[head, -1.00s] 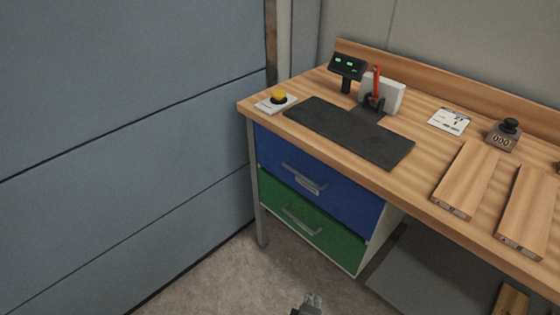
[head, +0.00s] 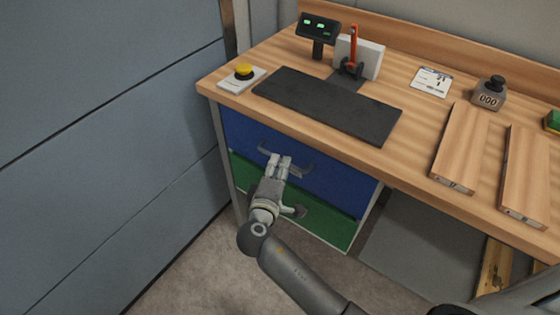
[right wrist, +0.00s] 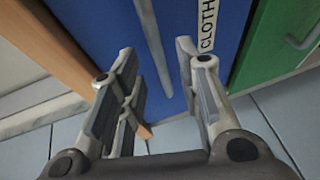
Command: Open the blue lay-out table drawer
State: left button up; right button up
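The blue drawer (head: 335,185) is the upper one under the left end of the wooden lay-out table (head: 420,180). It looks shut. Its grey bar handle (head: 300,169) is partly hidden by my right gripper (head: 280,160), which is in front of it. In the right wrist view the blue drawer front (right wrist: 100,25) fills much of the picture, and the handle (right wrist: 153,45) runs between the spread fingers of my right gripper (right wrist: 157,60). The gripper is open; I cannot tell whether the fingertips reach past the bar. My left gripper is out of view.
The green drawer (head: 325,222) is just below, its handle partly behind my right wrist. A grey panelled wall (head: 110,130) stands close on the left. On the tabletop are a black mat (head: 330,105), a yellow button (head: 243,71) and wooden boards (head: 462,150).

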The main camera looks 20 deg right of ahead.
jog(key=shift+x, duration=1.45)
jog(key=shift+c, duration=0.5)
grip_shut()
